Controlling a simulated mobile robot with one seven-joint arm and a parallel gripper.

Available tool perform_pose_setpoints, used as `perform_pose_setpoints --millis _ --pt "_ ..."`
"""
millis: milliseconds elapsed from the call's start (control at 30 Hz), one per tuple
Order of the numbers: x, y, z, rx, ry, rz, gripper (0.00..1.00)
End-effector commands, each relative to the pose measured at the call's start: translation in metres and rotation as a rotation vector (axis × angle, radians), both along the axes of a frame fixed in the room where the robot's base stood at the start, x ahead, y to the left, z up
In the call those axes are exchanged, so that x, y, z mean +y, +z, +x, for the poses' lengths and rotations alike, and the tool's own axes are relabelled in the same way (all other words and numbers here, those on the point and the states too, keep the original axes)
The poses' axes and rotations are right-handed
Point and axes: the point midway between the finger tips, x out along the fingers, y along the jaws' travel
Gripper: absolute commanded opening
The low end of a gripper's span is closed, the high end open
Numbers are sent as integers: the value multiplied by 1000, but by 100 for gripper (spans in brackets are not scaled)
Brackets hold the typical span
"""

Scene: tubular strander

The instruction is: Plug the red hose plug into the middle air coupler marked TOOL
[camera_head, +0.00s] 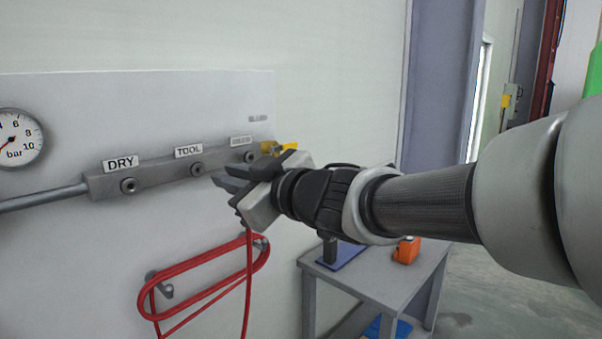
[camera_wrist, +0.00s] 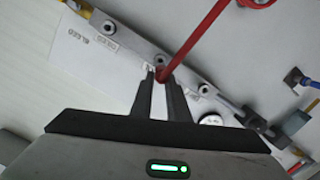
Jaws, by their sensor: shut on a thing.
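My gripper (camera_head: 220,175) is shut on the red hose plug, with its fingertips just right of the TOOL coupler in the head view. In the wrist view, the fingertips (camera_wrist: 159,76) close around the end of the red hose (camera_wrist: 195,42); the plug itself is mostly hidden between them. The middle air coupler (camera_head: 197,170) sits under the TOOL label (camera_head: 188,151) on the grey manifold and looks empty in the head view.
The DRY coupler (camera_head: 128,185) is left of TOOL and a third coupler (camera_head: 250,157) right, beside a yellow valve (camera_head: 285,148). A pressure gauge (camera_head: 18,137) is far left. Red hose coils (camera_head: 205,278) hang below. A grey table (camera_head: 385,281) stands below right.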

Motion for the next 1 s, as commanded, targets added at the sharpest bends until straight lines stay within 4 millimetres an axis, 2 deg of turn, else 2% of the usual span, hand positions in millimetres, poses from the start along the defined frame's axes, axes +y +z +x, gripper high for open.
perform_pose_setpoints --millis 500,1000 --pt "37 -1 30 0 2 0 0" --pt "44 0 37 -2 1 1 0"
